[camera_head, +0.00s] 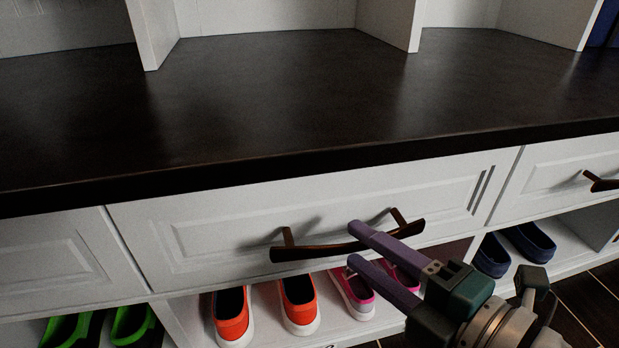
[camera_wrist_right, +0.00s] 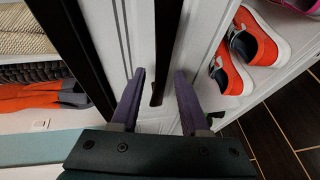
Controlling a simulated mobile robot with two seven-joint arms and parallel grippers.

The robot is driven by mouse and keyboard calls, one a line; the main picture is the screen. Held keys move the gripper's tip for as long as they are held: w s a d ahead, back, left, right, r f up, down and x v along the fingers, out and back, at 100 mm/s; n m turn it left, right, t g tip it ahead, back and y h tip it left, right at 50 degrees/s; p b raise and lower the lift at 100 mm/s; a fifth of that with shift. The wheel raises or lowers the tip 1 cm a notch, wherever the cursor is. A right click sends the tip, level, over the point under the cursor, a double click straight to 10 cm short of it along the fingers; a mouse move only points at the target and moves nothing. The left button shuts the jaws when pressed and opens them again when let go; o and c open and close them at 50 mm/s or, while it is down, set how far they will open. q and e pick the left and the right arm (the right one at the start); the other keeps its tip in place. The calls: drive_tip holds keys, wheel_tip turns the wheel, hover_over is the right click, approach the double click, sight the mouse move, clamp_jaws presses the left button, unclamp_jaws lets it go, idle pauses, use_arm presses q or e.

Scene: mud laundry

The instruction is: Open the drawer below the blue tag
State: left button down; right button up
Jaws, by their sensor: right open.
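A white drawer front (camera_head: 330,205) with a dark curved handle (camera_head: 300,253) sits under the dark bench top and looks shut. My right gripper (camera_head: 352,244) is open at the right half of this handle, with one purple finger above the bar and one below it. In the right wrist view the handle (camera_wrist_right: 157,92) shows between the two spread fingers (camera_wrist_right: 158,92); I cannot tell whether they touch it. No blue tag shows in either view. My left gripper is not in view.
The dark bench top (camera_head: 300,95) overhangs the drawers. Closed drawer fronts flank this one, and the right one has its own handle (camera_head: 600,182). Orange shoes (camera_head: 232,312), pink shoes (camera_head: 352,293), green shoes (camera_head: 130,322) and dark blue shoes (camera_head: 492,256) stand in the cubbies below.

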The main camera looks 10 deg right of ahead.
drive_tip(key=shift+b+x, duration=0.3)
drive_tip(key=shift+x, duration=1.05)
clamp_jaws()
idle(0.4)
